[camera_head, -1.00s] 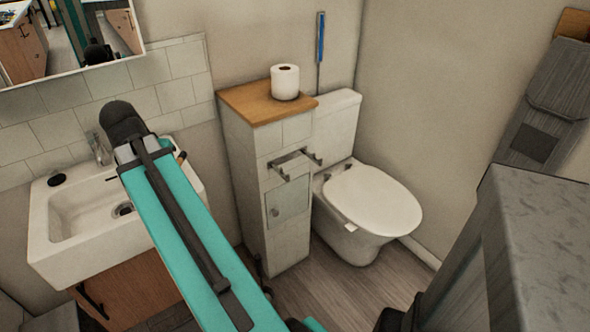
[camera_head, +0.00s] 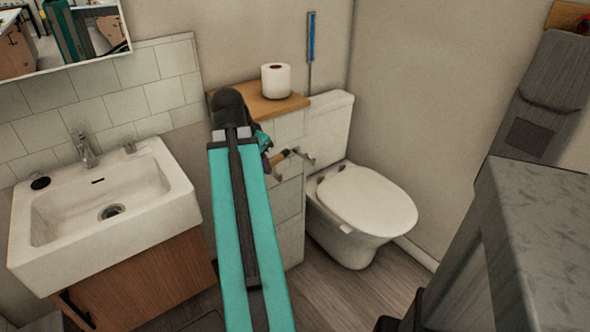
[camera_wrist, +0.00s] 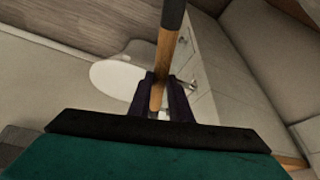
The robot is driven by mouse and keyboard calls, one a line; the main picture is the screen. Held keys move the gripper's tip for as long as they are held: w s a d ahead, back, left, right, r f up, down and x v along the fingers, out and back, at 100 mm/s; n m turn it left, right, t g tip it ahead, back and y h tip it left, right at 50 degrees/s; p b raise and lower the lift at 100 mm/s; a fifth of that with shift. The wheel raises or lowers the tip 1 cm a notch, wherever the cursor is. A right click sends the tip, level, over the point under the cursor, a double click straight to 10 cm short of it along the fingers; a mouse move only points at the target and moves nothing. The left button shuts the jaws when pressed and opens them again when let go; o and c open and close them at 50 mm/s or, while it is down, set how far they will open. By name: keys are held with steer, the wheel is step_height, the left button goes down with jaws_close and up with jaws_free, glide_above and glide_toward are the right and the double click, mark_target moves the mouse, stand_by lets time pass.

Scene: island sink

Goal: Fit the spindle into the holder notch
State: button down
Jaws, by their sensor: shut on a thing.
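The spindle (camera_wrist: 164,58) is a light wooden rod with a dark end, held between the two dark fingers of my gripper (camera_wrist: 163,82) in the wrist view. In the head view a short piece of the spindle (camera_head: 281,157) shows just right of my gripper (camera_head: 268,148), which is mostly hidden by my arm. The metal holder (camera_head: 304,157) sticks out from the front of the tiled cabinet. The spindle appears close to the holder's left part, but I cannot tell whether they touch. The holder's left arm and notch are hidden or too small to make out.
A toilet paper roll (camera_head: 276,81) stands on the cabinet's wooden top (camera_head: 290,104). A toilet (camera_head: 362,205) is right of the cabinet. A white sink (camera_head: 150,200) is at the left. A grey surface (camera_head: 545,210) is at the right front.

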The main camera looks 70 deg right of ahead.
mark_target(285, 153)
steer(key=s+d+f+m+b, duration=0.1)
steer(key=s+d, duration=0.1)
steer(key=s, duration=0.6)
steer(key=s+d+f+m+g+b, duration=0.1)
steer(key=s+d+m, duration=0.1)
steer(key=s, duration=0.6)
steer(key=shift+s+d, duration=0.2)
steer(key=shift+d, duration=0.25)
steer(key=shift+w+d+r+p, duration=0.15)
steer(key=shift+w+d+p, duration=0.05)
steer(key=shift+p, duration=0.9)
steer(key=p, duration=0.4)
steer(key=shift+w+d, duration=0.3)
steer(key=shift+d, duration=0.1)
steer(key=p, duration=0.4)
steer(key=w+p, duration=0.1)
steer(key=p, duration=0.4)
steer(key=shift+w+d+f, duration=0.1)
steer(key=shift+d+f, duration=0.1)
steer(key=shift+d, duration=0.1)
steer(key=w+d+f+p, duration=0.1)
steer(key=w+d+p, duration=0.1)
steer(key=w+d, duration=0.6)
steer(key=shift+w+d+f, duration=0.15)
steer(key=shift+w+f, duration=0.1)
steer(key=shift+w, duration=0.95)
steer(key=shift+f, duration=0.15)
steer(key=shift+f+p, duration=0.8)
steer(key=shift+f, duration=0.85)
